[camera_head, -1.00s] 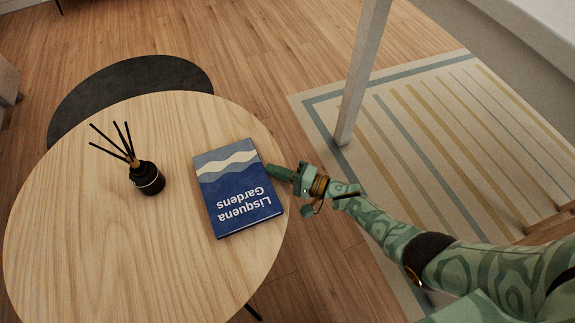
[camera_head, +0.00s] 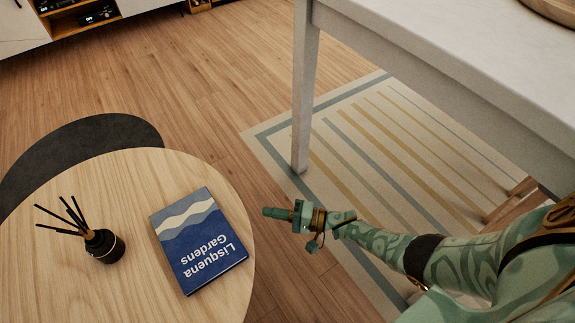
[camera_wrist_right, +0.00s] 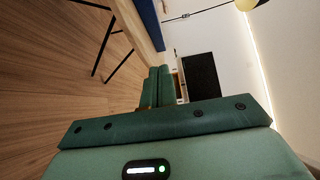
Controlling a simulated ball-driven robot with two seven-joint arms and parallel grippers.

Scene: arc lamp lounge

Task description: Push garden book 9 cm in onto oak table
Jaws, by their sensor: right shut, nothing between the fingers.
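The garden book (camera_head: 200,238), blue with white and grey waves and the title "Lisquena Gardens", lies flat near the right edge of the round oak table (camera_head: 120,185). All of it appears to be on the tabletop. My right gripper (camera_head: 268,212) is shut and empty, off the table's right edge and apart from the book. In the right wrist view its green fingers (camera_wrist_right: 158,88) point ahead. The blue edge of the book (camera_wrist_right: 148,22) and the table's edge (camera_wrist_right: 136,30) show at the top there. My left gripper is in no view.
A black reed diffuser (camera_head: 104,246) stands on the table left of the book. A white table (camera_head: 440,60) rises at the right, its leg (camera_head: 302,100) beyond my right gripper. A striped rug (camera_head: 370,150) lies under it. Wood floor is clear between the tables.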

